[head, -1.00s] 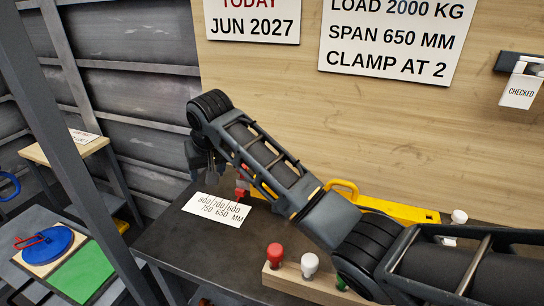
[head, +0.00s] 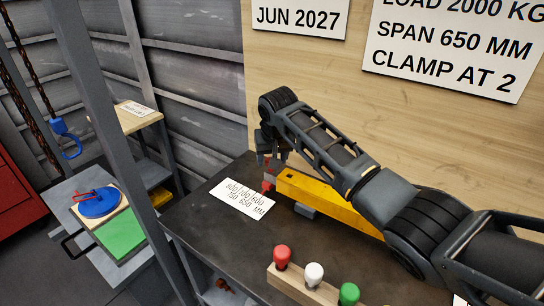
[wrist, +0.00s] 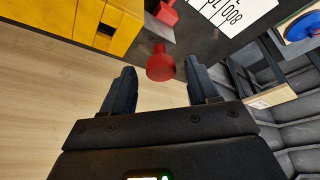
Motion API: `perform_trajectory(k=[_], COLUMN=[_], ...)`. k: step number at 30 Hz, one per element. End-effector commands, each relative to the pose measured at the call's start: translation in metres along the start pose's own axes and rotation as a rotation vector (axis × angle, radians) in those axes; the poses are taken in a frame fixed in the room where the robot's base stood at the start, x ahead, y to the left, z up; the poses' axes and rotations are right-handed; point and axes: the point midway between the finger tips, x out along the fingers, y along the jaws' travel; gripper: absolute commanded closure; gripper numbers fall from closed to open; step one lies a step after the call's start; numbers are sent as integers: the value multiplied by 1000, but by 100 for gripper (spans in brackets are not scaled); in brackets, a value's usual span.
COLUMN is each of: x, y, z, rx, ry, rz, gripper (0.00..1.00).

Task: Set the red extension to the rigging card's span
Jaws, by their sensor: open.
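The yellow beam (head: 325,198) lies on the dark bench, and its left end shows in the wrist view (wrist: 82,22). The red extension (head: 268,184) shows as a small red piece at the beam's left end, partly hidden by my gripper. In the wrist view a red round knob (wrist: 160,66) stands between my open fingers, apart from both, with a red block (wrist: 167,12) beyond it. My gripper (head: 270,150) is over this end. A white scale card (head: 243,198) reads 800 to 600 MM. The rigging card (head: 450,45) reads SPAN 650 MM, CLAMP AT 2.
A wooden block with red, white and green knobs (head: 314,275) stands at the bench's front. A grey post (head: 115,110) rises at the left. Beyond it are a blue disc (head: 98,202) and a green pad (head: 122,235). The bench left of the wooden block is clear.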

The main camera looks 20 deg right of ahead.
Motion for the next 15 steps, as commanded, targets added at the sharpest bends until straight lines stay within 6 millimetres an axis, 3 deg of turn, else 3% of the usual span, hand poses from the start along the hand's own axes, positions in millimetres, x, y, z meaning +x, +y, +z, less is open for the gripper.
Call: perform_trajectory(k=[10, 15], x=[4, 4], y=[0, 0], z=[0, 0], rx=[0, 0], ry=[0, 0], rz=[0, 0], gripper=[41, 57])
